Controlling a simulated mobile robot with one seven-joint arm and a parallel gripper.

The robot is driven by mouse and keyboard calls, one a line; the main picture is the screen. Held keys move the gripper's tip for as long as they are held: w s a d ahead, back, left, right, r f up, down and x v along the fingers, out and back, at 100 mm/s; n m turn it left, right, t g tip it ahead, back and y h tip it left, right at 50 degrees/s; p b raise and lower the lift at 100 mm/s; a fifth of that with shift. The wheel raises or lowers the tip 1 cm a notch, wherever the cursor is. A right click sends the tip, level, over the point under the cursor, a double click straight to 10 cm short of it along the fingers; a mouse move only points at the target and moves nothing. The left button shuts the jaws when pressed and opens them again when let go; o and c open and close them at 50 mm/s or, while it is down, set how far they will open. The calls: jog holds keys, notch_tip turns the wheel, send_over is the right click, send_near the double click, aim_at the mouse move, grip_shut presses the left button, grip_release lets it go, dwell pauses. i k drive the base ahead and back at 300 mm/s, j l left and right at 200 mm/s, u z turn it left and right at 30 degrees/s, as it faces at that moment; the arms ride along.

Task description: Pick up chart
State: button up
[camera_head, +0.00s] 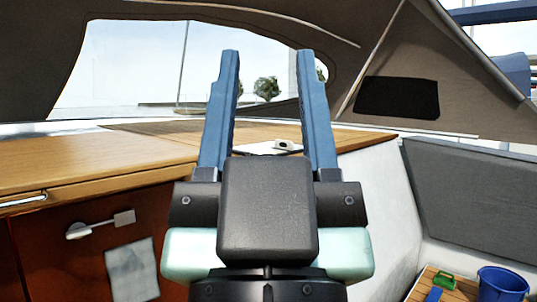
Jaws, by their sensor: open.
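My gripper (267,56) is in the middle of the view, pointing up and away, with its two blue fingers wide apart and nothing between them. Beyond the fingers, a flat white sheet (248,149) lies on the wooden top (90,159), partly hidden by my gripper. A pale, small object (287,145) sits on it. A grey-white, sheet-like panel (132,271) shows on the red-brown front at lower left. I cannot tell for sure which of these is the chart.
A latch handle (100,225) sticks out from the red-brown front. A white cockpit wall (385,200) is at right. A blue bucket (503,282) and a green object (444,281) are on slats at lower right. A grey canopy arches above. The left of the wooden top is clear.

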aim_at(277, 147)
jog(key=u, duration=0.2)
jog(key=i+l+u, duration=0.2)
jog(key=u, duration=0.15)
jog(key=i+l+u, duration=0.15)
jog(key=l+u, duration=0.15)
jog(key=i+l+u, duration=0.1)
jog(key=l+u, duration=0.25)
jog(key=i+l+u, duration=0.1)
jog(key=l+u, duration=0.6)
jog(key=l, duration=2.15)
jog(key=i+l, duration=0.1)
jog(key=l, duration=1.3)
